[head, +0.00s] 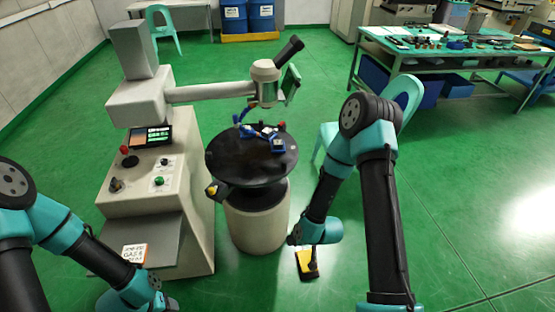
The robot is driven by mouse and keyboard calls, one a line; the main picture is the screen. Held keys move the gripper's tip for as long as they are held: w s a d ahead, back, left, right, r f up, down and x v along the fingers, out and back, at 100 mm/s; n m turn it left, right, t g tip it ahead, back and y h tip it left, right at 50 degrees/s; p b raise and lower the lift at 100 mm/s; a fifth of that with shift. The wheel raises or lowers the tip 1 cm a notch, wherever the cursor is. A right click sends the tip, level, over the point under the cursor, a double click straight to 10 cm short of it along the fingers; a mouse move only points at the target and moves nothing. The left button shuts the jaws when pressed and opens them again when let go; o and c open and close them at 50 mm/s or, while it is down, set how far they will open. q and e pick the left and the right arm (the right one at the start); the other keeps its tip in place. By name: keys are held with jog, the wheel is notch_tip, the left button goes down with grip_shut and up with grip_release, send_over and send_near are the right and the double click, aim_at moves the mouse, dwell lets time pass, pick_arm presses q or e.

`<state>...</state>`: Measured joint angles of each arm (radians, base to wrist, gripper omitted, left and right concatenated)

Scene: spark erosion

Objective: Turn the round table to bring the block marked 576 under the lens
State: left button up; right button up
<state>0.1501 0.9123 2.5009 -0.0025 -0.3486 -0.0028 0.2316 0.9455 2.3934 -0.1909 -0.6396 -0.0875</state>
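The round table (235,165) is a black disc on a pale cylindrical base. Several small blue blocks with pale faces sit on its far and right part, one of them (278,146) near the right. Their markings are too small to read, so I cannot tell which is 576. The lens head (264,72) hangs from a pale horizontal arm above the table's far side. A black and yellow handle (214,190) shows at the table's near left edge. My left gripper is out of view below.
A pale console (160,215) with a screen, red and green buttons and a sloping shelf stands left of the table. A chair (325,143) is behind my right arm. A workbench (440,55) stands at the back right. Open green floor lies at the right.

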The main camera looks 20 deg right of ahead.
jog(key=w+d+r+n+t, duration=0.1)
jog(key=w+d+r+t, duration=0.1)
jog(key=w+d+t, duration=0.1)
jog(key=w+d+r+n+t, duration=0.1)
jog(key=w+d+r+t, duration=0.2)
jog(key=w, duration=0.5)
jog(key=w+d+r+n+t+y, duration=0.1)
jog(key=w+d+r+t, duration=0.1)
jog(key=w+d+t, duration=0.3)
jog(key=shift+w+r+n+t, duration=0.3)
jog(key=shift+w+n+t, duration=0.1)
jog(key=shift+w+t, duration=0.3)
jog(key=shift+w, duration=0.15)
jog(key=x, duration=1.7)
jog(key=shift+w+f, duration=0.15)
jog(key=shift+f, duration=0.1)
grip_shut()
